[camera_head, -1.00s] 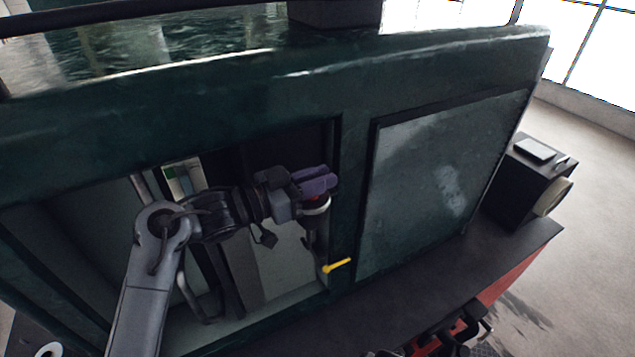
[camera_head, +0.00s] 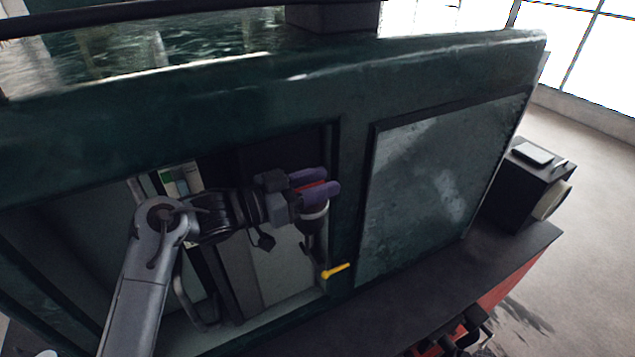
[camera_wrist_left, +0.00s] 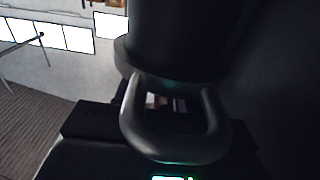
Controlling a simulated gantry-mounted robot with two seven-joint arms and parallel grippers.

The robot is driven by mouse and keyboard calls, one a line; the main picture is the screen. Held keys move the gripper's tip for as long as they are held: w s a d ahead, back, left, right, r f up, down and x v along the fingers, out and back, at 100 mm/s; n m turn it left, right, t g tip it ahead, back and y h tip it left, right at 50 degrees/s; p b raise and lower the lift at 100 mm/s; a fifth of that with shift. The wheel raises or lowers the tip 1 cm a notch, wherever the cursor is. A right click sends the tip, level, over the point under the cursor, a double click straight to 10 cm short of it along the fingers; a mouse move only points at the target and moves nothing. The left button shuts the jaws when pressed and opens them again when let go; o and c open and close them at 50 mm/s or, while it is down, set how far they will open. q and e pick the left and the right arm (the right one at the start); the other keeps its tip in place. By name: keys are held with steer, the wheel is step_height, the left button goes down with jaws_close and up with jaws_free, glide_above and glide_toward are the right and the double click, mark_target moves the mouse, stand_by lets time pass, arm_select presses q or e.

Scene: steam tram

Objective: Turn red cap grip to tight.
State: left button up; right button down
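The red cap grip (camera_head: 313,187) shows as a red strip between the two purple fingers of my left gripper (camera_head: 316,183), inside the opening in the dark green tram side. The fingers lie on both sides of it and look closed on it; they hide most of it. A white ring and a dark fitting (camera_head: 315,222) sit just under the cap. In the left wrist view a dark rounded body with a loop-shaped handle (camera_wrist_left: 175,125) fills the middle; the cap is not clear there. My right gripper is not in view.
A yellow lever (camera_head: 336,271) sticks out below the fitting, near the opening's lower right corner. The opening's frame (camera_head: 336,160) stands close right of the fingers, beside a grey panel (camera_head: 440,185). A black box (camera_head: 530,185) stands at the far right.

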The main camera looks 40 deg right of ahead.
arm_select(q)
steer(key=shift+w+a+f+b, duration=0.1)
steer(key=shift+w+a+b, duration=0.2)
steer(key=shift+a, duration=0.3)
steer(key=b+v, duration=0.3)
steer(key=v, duration=0.6)
steer(key=shift+a+b, duration=0.3)
